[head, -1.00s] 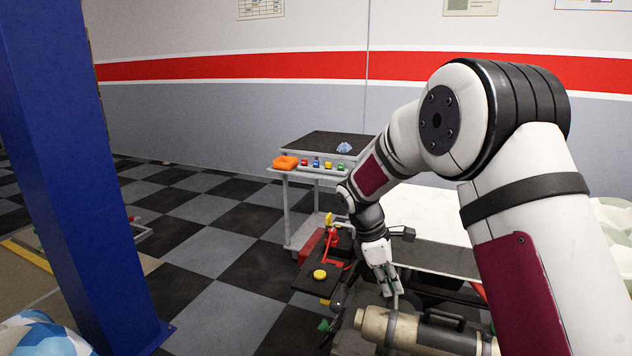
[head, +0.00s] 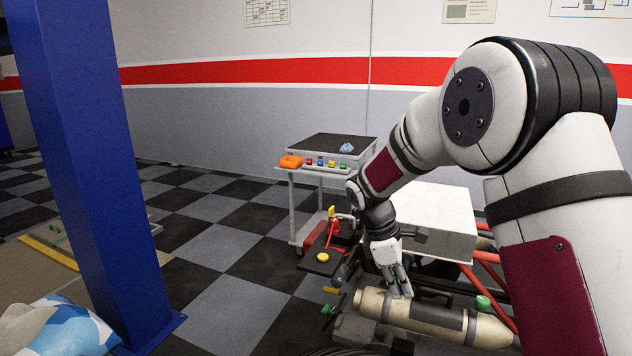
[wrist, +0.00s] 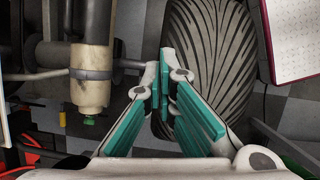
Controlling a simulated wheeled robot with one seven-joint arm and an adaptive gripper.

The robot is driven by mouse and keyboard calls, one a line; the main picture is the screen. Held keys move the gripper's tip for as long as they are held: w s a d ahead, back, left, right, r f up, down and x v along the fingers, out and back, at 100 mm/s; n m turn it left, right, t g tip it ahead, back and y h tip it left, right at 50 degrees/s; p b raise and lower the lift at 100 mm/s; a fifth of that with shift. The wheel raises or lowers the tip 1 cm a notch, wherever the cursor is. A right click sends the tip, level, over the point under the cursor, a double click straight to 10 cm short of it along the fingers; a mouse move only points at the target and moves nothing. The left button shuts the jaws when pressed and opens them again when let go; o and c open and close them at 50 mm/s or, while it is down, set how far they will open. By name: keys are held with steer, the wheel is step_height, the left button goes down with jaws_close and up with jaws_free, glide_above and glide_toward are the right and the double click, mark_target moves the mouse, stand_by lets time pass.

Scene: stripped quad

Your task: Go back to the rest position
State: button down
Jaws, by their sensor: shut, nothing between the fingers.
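My gripper (head: 402,292) hangs from the arm, pointing down, just above the beige cylinder (head: 445,318) in the head view. In the wrist view my gripper (wrist: 164,85) has its teal-padded fingers drawn together at the tips, with nothing between them. Below the fingers in the wrist view is a black treaded tyre (wrist: 207,60), and the beige cylinder (wrist: 90,85) lies to its left. I cannot tell how much height separates the fingertips from these parts.
A blue post (head: 95,170) stands at the left. A grey cart (head: 318,180) with an orange item (head: 291,162) stands behind the arm. A white box (head: 437,218) sits right of the gripper. Checkered floor (head: 215,255) is clear between post and vehicle.

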steer(key=s+d+r+m+y, duration=0.25)
steer(key=s+r+m, duration=0.45)
steer(key=s+r, duration=0.9)
steer(key=s+a+f+m+t+y, duration=0.2)
steer(key=s+m, duration=0.6)
steer(key=s, duration=1.6)
step_height(320, 180, up, 23)
steer(key=t+p, duration=0.3)
steer(key=p, duration=1.9)
steer(key=shift+s+d+r, duration=0.2)
steer(key=shift+s+d, duration=0.1)
steer(key=shift+s, duration=0.05)
